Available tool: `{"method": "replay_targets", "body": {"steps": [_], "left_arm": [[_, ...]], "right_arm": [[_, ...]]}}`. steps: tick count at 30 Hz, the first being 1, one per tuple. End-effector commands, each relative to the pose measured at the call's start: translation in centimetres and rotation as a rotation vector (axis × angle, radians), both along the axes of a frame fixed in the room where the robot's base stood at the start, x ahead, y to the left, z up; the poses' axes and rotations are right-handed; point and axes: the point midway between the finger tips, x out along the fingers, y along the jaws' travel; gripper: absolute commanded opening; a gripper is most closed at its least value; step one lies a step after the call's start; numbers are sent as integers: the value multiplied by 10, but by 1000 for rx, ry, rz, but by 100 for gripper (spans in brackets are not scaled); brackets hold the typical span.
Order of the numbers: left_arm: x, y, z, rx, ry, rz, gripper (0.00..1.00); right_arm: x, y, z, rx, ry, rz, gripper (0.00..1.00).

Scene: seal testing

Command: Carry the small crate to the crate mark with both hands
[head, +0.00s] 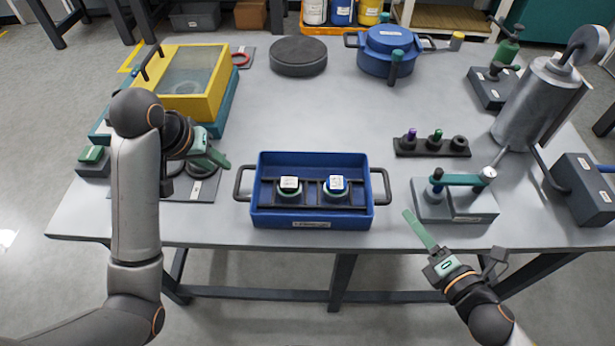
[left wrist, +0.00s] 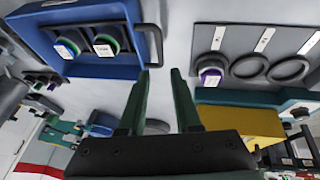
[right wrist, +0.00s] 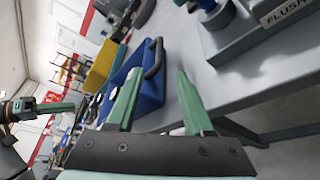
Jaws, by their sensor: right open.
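The small crate (head: 312,222) is a blue open box at the table's front middle. It has a dark handle at each end and holds two white-topped jars (head: 289,185) in a dark rack. It also shows in the left wrist view (left wrist: 110,71) and right wrist view (right wrist: 149,97). My left gripper (head: 212,160) is open and empty, left of the left handle (head: 243,183) and apart from it. My right gripper (head: 420,232) is open and empty, right of and in front of the right handle (head: 381,187), not touching it. I cannot make out the crate mark.
A yellow-framed box (head: 218,92) stands back left, with a ringed plate (head: 178,194) before it. A grey fixture with a green lever (head: 455,208) stands close right of the crate. A dark disc (head: 298,56) and blue pot (head: 386,58) are behind. The tabletop behind the crate is clear.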

Motion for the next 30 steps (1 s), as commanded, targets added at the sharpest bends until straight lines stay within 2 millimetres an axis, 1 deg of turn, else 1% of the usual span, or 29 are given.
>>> {"method": "replay_targets", "body": {"steps": [9,14,17,20,30], "left_arm": [[0,0,0,-1,2,-1,32],[3,-2,-6,-6,3,0,32],[6,-4,-15,-7,3,0,32],[11,-6,-29,-2,7,-1,32],[33,-15,-80,-1,6,-2,32]], "right_arm": [[0,0,0,-4,-3,2,52],[7,3,-1,-2,-4,2,52],[17,6,-3,-3,-4,0,52],[30,11,-6,-2,-5,1,52],[81,32,-18,-2,-4,0,52]]}}
